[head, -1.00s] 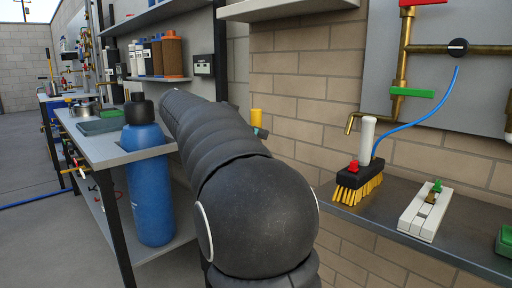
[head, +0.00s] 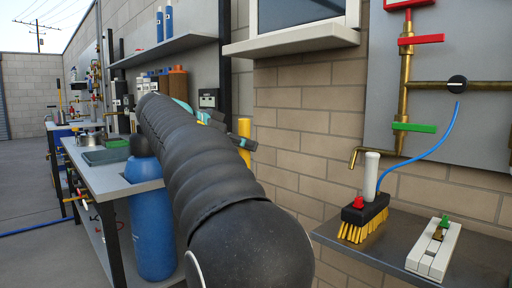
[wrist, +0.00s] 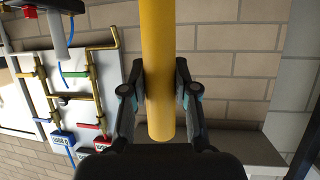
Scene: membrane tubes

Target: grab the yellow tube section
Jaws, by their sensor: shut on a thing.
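The yellow tube section (wrist: 159,60) runs down the middle of the wrist view, its lower end between the fingers. My gripper (wrist: 160,84) is shut on it, a finger against each side. In the head view the yellow tube (head: 244,136) shows upright just right of my black arm. My gripper (head: 212,117) is mostly hidden there behind the arm; only some teal and grey parts show. The upper end of the tube runs out of the wrist view.
A brush with yellow bristles (head: 363,217) and a white block (head: 433,247) sit on the right shelf. A blue bottle (head: 150,215) stands at the left bench (head: 88,151). A panel (head: 470,70) with brass pipes and valves hangs on the brick wall.

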